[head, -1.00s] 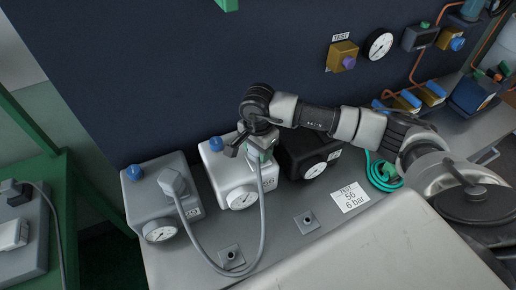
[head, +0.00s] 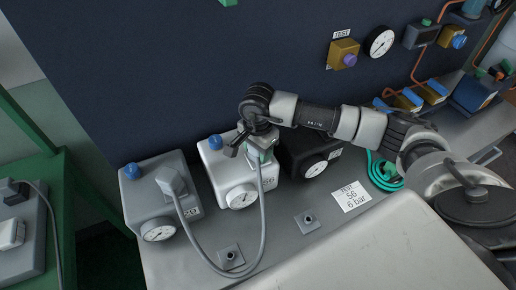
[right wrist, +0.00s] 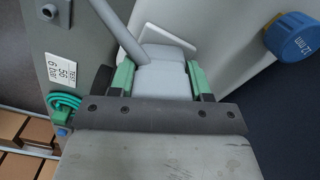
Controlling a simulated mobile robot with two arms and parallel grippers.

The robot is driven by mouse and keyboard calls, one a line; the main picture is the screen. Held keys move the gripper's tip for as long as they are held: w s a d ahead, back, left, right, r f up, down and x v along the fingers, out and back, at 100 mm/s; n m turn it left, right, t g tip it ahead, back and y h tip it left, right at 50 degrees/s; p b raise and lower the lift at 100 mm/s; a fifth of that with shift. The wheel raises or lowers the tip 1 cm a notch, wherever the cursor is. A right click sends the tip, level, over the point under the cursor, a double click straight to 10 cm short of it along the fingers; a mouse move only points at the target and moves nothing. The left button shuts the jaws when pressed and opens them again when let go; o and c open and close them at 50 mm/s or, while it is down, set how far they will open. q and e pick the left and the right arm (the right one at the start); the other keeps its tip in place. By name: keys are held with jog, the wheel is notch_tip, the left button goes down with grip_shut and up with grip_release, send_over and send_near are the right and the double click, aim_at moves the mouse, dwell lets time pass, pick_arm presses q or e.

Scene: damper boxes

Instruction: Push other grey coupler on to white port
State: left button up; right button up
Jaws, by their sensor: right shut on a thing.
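The white box (head: 222,172) stands between a grey box (head: 143,197) and a black box (head: 300,150). My right gripper (head: 262,150) is over the top of the white box, shut on a grey coupler (right wrist: 163,78). In the right wrist view the green fingertips sit on both sides of the coupler, which is at the white box's surface. The port is hidden behind it, so I cannot tell how far on it is. A grey hose runs from this coupler to the other grey coupler (head: 172,182), which sits on the grey box. My left gripper is not in view.
Blue knobs (head: 216,142) and round gauges (head: 241,196) are on the boxes. A TEST 56 6 bar card (head: 351,196), a teal coil (head: 384,172) and small square fittings (head: 306,221) lie on the bench. A dark wall rises behind.

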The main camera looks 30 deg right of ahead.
jog(key=shift+f+b, duration=0.1)
jog(key=shift+b, duration=0.35)
jog(key=o, duration=1.1)
notch_tip(320, 180, up, 11)
jog(key=shift+f+b, duration=0.1)
jog(key=shift+b, duration=1.15)
jog(key=shift+s+f, duration=0.1)
